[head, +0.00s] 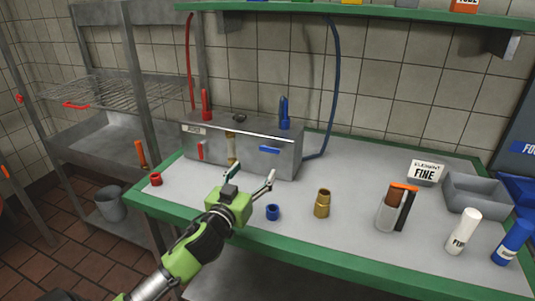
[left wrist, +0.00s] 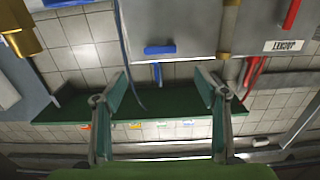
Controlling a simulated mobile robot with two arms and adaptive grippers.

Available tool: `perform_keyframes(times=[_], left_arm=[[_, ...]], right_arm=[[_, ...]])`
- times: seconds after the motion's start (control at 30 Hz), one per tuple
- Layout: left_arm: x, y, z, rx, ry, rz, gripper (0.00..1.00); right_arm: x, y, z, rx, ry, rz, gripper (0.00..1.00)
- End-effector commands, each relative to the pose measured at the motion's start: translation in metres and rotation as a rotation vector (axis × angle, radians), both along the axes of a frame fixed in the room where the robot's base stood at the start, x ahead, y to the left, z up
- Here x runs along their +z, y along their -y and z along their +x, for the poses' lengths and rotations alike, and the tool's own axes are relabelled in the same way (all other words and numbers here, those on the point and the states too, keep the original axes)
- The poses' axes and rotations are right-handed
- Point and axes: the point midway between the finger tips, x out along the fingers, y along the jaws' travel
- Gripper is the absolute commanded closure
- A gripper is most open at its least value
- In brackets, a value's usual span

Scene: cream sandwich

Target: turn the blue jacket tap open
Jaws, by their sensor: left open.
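The blue jacket tap (head: 270,149) is a short blue lever lying about level on the right front of a steel box (head: 225,146). It also shows in the upside-down left wrist view, as a blue bar (left wrist: 159,49) above the gap between my fingers. My left gripper (head: 252,174) is open and empty, with its two fingers spread in front of the box, below the lever. The left gripper (left wrist: 161,82) also frames the gap in the wrist view. No finger visibly touches the lever. My right gripper is not in view.
A red lever (head: 200,150) hangs upright on the box's left front; a brass spout (head: 231,148) is between. Blue (head: 284,113) and red (head: 206,105) uprights stand on top. A blue ring (head: 272,212) and brass fitting (head: 322,203) stand on the bench to the right.

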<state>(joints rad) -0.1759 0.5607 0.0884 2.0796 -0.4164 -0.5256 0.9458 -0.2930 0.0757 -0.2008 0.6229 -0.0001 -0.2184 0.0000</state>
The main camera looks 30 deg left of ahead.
Motion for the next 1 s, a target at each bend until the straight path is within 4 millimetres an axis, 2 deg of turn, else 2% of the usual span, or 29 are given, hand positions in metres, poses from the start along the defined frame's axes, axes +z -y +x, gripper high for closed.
perform_keyframes(times=[0.1, 0.2, 0.5, 0.7, 1.0], left_arm=[[0.000, -0.007, 0.025, 0.001, 0.002, 0.005, 0.34], [-0.001, -0.011, 0.044, 0.001, 0.001, 0.002, 0.34], [-0.001, -0.022, 0.090, 0.001, 0.001, 0.001, 0.34], [0.000, -0.025, 0.104, 0.000, 0.000, 0.000, 0.34], [0.000, -0.026, 0.106, 0.001, -0.002, 0.000, 0.34]], right_arm=[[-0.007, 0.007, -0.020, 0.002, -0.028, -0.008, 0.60], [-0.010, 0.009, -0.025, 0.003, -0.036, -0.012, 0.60], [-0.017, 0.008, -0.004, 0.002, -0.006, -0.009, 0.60], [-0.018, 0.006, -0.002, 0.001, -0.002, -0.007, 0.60], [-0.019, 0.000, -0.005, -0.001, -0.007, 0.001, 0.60]])
